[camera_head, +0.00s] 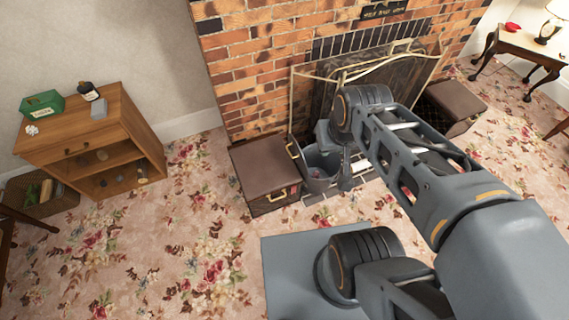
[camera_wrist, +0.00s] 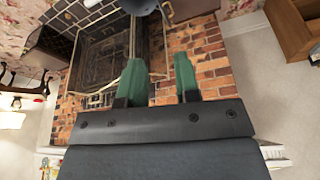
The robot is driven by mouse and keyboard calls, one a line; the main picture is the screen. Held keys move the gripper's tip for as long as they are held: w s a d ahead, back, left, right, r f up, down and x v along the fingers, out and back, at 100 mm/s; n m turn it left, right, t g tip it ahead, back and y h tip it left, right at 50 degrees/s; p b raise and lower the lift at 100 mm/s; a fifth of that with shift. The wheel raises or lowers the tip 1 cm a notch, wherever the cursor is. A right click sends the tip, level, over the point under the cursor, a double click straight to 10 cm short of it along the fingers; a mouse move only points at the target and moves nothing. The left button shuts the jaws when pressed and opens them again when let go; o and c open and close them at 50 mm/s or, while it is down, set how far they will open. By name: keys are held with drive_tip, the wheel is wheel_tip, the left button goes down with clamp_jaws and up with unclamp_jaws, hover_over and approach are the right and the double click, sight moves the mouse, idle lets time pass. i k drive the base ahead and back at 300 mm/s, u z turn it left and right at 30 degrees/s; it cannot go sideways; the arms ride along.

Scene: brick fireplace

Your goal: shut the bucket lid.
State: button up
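The grey bucket (camera_head: 318,172) stands on the floor in front of the fireplace, just right of a brown box, in the head view. Its upper part is partly hidden by my arm, and I cannot clearly make out its lid. A grey rounded piece, possibly part of the bucket, shows at the top edge of the wrist view (camera_wrist: 138,5). My gripper (camera_wrist: 158,62) has its two green fingers apart, with nothing visible between them. In the head view, the end of my arm is beside the bucket's right side, and I cannot tell whether it touches.
The brown box (camera_head: 266,172) with brass handles is close to the bucket's left. The fire screen (camera_head: 318,95) and brick fireplace (camera_head: 255,60) stand behind. A wooden cabinet (camera_head: 110,145) is at left, another dark box (camera_head: 455,103) at right. Carpet at front left is clear.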

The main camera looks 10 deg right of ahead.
sight(297, 154)
drive_tip(key=u, duration=1.2)
drive_tip(key=i, duration=0.55)
